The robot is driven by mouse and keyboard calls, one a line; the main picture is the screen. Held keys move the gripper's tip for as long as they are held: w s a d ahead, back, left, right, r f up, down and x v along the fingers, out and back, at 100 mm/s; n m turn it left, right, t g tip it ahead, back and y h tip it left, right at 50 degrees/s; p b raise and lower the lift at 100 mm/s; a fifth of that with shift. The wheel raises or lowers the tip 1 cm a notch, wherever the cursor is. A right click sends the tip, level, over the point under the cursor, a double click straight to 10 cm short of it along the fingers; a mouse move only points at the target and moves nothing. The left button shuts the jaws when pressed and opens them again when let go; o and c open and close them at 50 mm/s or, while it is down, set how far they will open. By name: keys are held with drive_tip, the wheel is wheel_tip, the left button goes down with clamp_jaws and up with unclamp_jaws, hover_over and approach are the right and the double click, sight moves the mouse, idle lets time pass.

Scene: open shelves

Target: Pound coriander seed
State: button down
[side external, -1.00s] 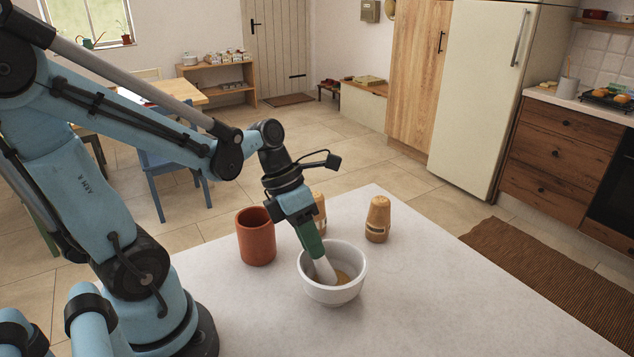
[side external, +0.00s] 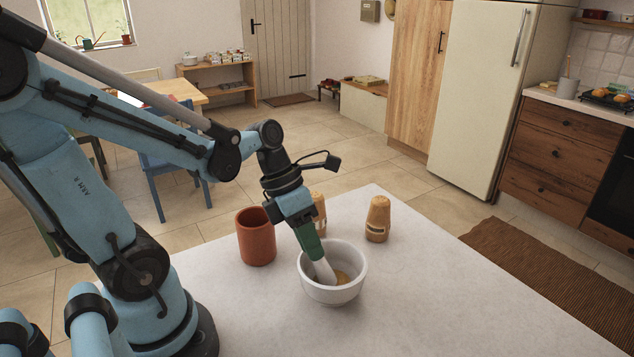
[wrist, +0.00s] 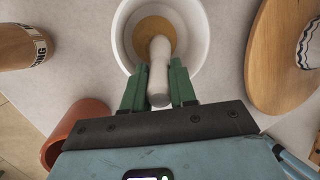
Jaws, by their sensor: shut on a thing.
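A white mortar (side external: 333,290) stands on the pale worktop, and its rim and inside also show in the wrist view (wrist: 122,40). Tan coriander seed (side external: 343,278) lies in its bottom, seen as a round patch in the wrist view (wrist: 152,27). My gripper (side external: 309,243) is shut on the white pestle (side external: 324,270). In the wrist view its green fingers (wrist: 160,88) stand on either side of the pestle's shaft (wrist: 159,65). The pestle is tilted, with its lower end inside the mortar on the seed; whether it presses down I cannot tell.
A terracotta pot (side external: 256,237) stands left of the mortar. Two wooden shakers or mills stand behind it, one (side external: 377,219) to the right and one (side external: 319,212) partly behind my gripper. The wrist view shows a round wooden board (wrist: 275,75) at right. The worktop's front right is clear.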

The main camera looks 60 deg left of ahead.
drive_tip(key=shift+w+d, duration=0.1)
drive_tip(key=shift+w+d, duration=0.4)
drive_tip(key=shift+f, duration=0.1)
drive_tip(key=shift+w+a, duration=0.1)
drive_tip(key=shift+w+a, duration=0.4)
drive_tip(key=shift+a, duration=0.05)
drive_tip(key=shift+s, duration=0.1)
drive_tip(key=shift+s+a, duration=0.45)
drive_tip(key=shift+a, duration=0.05)
drive_tip(key=shift+s+d, duration=0.1)
